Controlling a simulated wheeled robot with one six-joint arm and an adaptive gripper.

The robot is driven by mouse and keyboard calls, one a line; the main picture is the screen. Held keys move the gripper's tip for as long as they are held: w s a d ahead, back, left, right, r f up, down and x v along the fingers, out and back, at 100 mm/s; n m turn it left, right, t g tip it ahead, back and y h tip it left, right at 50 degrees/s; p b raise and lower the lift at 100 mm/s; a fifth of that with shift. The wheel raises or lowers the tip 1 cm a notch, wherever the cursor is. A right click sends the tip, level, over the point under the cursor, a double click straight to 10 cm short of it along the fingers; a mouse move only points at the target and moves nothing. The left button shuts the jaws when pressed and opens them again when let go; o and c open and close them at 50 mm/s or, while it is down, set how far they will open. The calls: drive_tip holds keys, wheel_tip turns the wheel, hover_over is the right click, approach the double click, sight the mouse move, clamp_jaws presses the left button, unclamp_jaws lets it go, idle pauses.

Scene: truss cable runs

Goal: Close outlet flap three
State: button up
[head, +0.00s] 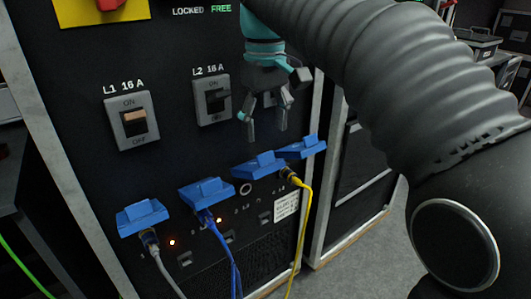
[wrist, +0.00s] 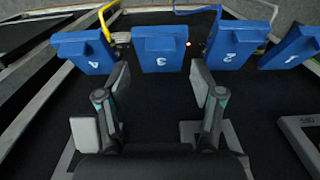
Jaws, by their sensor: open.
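Flap three (head: 258,165) is a blue lid, third from the left on the dark panel in the head view. It sticks out from the panel, raised, with a bare round outlet below it. In the wrist view flap three (wrist: 160,52) shows its white 3 upside down. My gripper (head: 266,130) is open and empty, pointing down just above flap three, apart from it as far as I can tell. In the wrist view the fingertips of my gripper (wrist: 160,78) stand wide apart, with flap three ahead between them.
Flap four (head: 302,147), flap two (head: 206,192) and flap one (head: 143,215) also stick out. A yellow cable (head: 304,215), a blue cable (head: 229,250) and a grey cable (head: 167,272) hang below. Switches L1 (head: 131,120) and L2 (head: 212,100) sit above.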

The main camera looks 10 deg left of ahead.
drive_tip(key=shift+f+b, duration=0.5)
drive_tip(key=shift+f, duration=2.3)
clamp_jaws()
